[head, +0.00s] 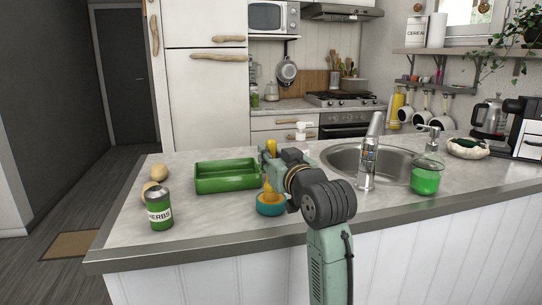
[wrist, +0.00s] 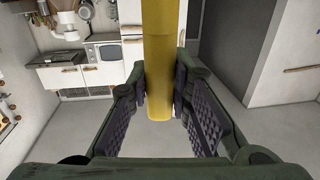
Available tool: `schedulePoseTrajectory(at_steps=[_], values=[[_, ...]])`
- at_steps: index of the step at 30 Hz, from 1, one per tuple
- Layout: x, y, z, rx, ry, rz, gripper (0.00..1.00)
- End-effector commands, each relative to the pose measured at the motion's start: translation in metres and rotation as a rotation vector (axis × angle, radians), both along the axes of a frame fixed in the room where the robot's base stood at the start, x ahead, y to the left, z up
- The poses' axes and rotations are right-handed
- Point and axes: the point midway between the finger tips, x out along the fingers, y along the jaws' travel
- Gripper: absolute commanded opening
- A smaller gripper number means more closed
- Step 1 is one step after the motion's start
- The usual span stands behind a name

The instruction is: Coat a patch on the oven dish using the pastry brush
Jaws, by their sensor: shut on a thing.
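The oven dish is a green rectangular tray (head: 228,187) on the counter, left of my gripper. My gripper (wrist: 163,92) is shut on the yellow handle of the pastry brush (wrist: 160,60). The handle's yellow end (head: 271,147) shows above my gripper (head: 268,172) in the head view. A teal bowl (head: 270,210) with yellow-orange contents stands just below my gripper, right of the dish's near corner. My arm hides part of the area around it; I cannot tell whether the brush touches the bowl.
A herbs can (head: 159,211) and round tan items (head: 159,172) stand left of the dish. A sink (head: 350,159) with a tap (head: 369,150) and a green soap bottle (head: 426,174) are on the right. The counter in front of the dish is clear.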

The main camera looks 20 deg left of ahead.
Motion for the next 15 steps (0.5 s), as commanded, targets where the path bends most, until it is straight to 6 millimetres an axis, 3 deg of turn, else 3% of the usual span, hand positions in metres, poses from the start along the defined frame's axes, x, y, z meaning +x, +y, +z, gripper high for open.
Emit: schedulePoseTrajectory(at_steps=[15], values=[[0.000,0.000,0.034,0.000,0.000,0.000,0.00]])
